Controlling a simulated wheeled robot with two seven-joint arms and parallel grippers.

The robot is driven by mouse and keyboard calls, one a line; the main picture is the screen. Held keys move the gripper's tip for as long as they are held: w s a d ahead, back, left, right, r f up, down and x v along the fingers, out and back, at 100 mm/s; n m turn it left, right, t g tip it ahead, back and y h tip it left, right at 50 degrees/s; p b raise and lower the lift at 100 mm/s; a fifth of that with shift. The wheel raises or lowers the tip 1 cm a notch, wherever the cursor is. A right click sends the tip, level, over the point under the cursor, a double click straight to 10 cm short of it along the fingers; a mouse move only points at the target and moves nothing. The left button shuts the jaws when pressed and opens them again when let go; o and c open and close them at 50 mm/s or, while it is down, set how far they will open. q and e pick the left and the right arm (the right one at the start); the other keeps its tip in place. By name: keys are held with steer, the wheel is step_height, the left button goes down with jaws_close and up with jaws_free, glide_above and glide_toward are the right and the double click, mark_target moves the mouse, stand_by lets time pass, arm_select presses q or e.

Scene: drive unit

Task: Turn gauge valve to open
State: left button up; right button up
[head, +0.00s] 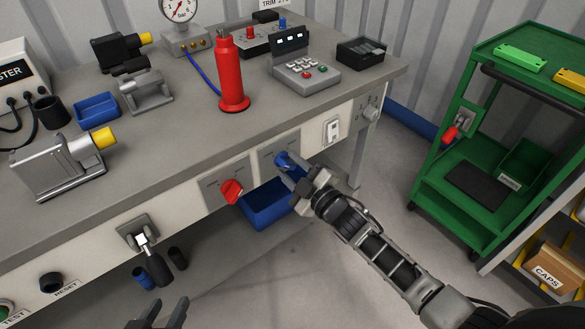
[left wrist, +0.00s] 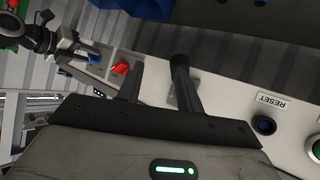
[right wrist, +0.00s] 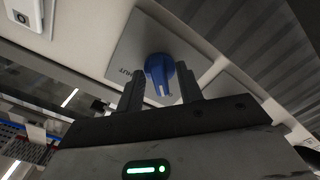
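A blue valve knob (head: 283,160) sits on a grey plate on the bench's front panel. A red valve knob (head: 231,191) is on a plate to its left. I cannot tell from the labels which is the gauge valve. My right gripper (head: 293,178) is open at the blue knob. In the right wrist view the blue knob (right wrist: 160,72) shows between and just beyond the two fingertips; contact cannot be told. My left gripper (head: 168,309) is open and empty, low in front of the bench. The round pressure gauge (head: 179,10) stands at the back of the bench top.
A black-handled lever (head: 149,256) hangs from the panel near my left gripper. A blue bin (head: 265,208) is below the knobs. A red cylinder (head: 230,75) and a keypad unit (head: 305,77) stand on the bench. A green cart (head: 470,205) is at right; floor between is free.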

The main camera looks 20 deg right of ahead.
steer(key=shift+s, duration=0.1)
arm_select(q)
steer(key=shift+s+r+p, duration=0.1)
steer(key=shift+p, duration=0.45)
arm_select(e)
steer(key=v, duration=1.6)
arm_select(q)
steer(key=shift+r, duration=0.25)
steer(key=p, duration=0.2)
steer(key=r+p, duration=0.1)
steer(key=p, duration=0.1)
steer(key=shift+a+r+g, duration=0.2)
steer(key=shift+a+g, duration=0.05)
steer(key=shift+g, duration=0.05)
arm_select(e)
steer(key=s+a+r+m+g+h, duration=0.1)
steer(key=s+a+m+g+h, duration=0.1)
steer(key=s+a+m+g, duration=0.4)
steer(key=s+a+m, duration=0.1)
steer(key=s+m, duration=0.2)
steer(key=m, duration=0.2)
steer(key=shift+a+r+h, duration=0.35)
steer(key=shift+a+h, duration=0.05)
